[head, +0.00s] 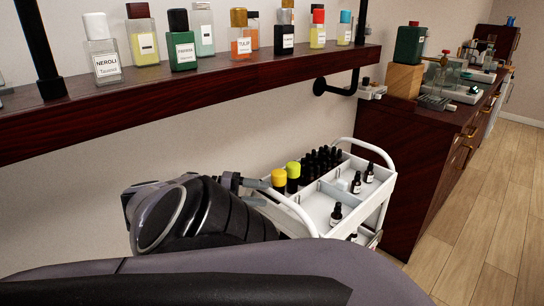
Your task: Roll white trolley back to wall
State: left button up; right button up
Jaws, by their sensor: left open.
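The white trolley (372,208) stands in the middle of the view, beside the end of the dark wooden cabinet. My left gripper (256,186) is open at the near handle, in front of the trolley's left end. Whether it touches the handle cannot be told. My right gripper is out of view.
A dark wooden shelf (200,83) with several labelled bottles juts from the wall above the trolley's left side. The dark cabinet (420,170) stands close on the right, with glassware on top. Wooden floor (480,230) is clear at the right.

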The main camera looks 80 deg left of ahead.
pick_arm(q)
jog(key=shift+s+a+r, duration=0.1)
jog(key=shift+s, duration=0.45)
dwell(0.4)
